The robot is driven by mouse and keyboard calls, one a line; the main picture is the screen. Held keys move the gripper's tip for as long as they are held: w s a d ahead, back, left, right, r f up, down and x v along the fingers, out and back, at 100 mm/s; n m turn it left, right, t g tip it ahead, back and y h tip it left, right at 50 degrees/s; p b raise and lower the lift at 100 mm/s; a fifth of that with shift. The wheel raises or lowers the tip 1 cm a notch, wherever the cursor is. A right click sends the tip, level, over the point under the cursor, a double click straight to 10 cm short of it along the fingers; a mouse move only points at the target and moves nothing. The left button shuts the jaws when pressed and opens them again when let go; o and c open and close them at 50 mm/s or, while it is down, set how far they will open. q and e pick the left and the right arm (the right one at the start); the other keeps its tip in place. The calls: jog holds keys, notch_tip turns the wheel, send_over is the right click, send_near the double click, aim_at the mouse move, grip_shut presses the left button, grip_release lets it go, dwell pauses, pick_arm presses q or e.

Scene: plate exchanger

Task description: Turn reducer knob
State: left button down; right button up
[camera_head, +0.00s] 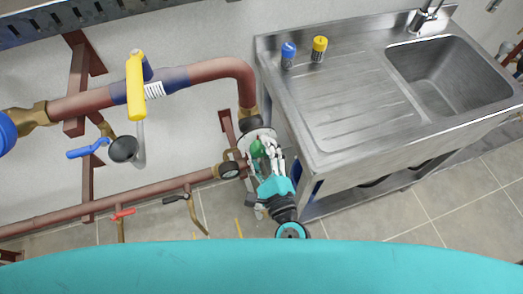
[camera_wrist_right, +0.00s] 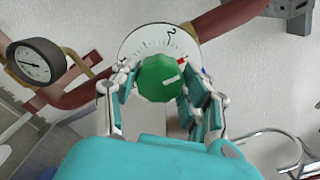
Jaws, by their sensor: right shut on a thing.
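The reducer knob is green and faceted with a pale line mark (camera_wrist_right: 160,78). It sits in front of a round white dial (camera_wrist_right: 150,42) with black ticks, a figure 2 and a red mark. In the head view the green knob (camera_head: 257,148) is partly covered by my right gripper (camera_head: 266,150). In the right wrist view my right gripper (camera_wrist_right: 160,98) has one finger on each side of the knob and is shut on it. The pale line on the knob points toward the right, near the red mark. My left gripper is not in view.
Several valve levers are on the left.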

jog(key=shift+f, duration=0.1)
jog(key=o, duration=1.2)
jog(key=shift+c, duration=0.2)
jog(key=shift+s, duration=0.1)
jog(key=v, duration=1.2)
